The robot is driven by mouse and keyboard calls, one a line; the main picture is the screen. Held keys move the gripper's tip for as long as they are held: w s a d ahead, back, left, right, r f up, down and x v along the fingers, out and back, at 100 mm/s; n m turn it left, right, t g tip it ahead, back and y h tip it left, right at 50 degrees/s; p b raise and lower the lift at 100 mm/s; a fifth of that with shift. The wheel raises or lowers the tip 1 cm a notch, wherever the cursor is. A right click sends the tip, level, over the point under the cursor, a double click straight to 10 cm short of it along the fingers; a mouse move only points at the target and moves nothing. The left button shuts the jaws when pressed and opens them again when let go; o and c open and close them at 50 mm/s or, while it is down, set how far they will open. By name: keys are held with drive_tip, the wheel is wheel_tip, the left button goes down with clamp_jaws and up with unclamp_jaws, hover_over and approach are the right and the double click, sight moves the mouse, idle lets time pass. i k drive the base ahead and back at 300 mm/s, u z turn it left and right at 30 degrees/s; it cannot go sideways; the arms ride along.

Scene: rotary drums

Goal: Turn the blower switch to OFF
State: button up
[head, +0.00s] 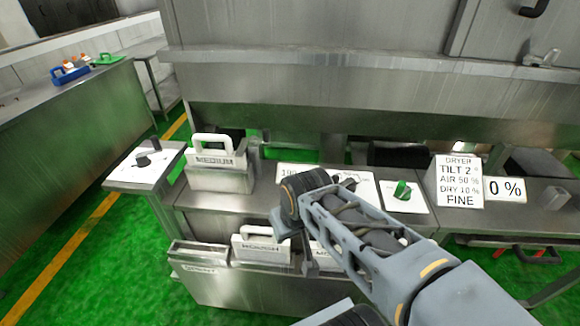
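Three knobs show in the head view, and I cannot read which one is the blower switch. A green knob (402,190) sits on a white plate right of my arm. A black knob (346,182) sits on another white plate, partly hidden by my arm. A third black knob (143,160) is on a separate panel at the left. My arm reaches from the lower right across the console, ending in a dark rounded joint near the middle plate. No gripper fingers can be made out.
A sign reading DRYER (460,181) and a 0 % display (505,189) stand at the right. A MEDIUM block with a handle (219,165) stands left of the middle. Blocks with handles, one marked ROUGH (261,246), sit in the front rack. Green floor is clear at the left.

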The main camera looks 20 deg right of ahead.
sight(402, 192)
drive_tip(key=z, duration=0.55)
drive_tip(key=i, duration=0.15)
drive_tip(key=u, duration=0.25)
drive_tip(key=k, duration=1)
drive_tip(key=z, duration=0.65)
drive_tip(key=i, duration=0.95)
drive_tip(key=z, duration=0.05)
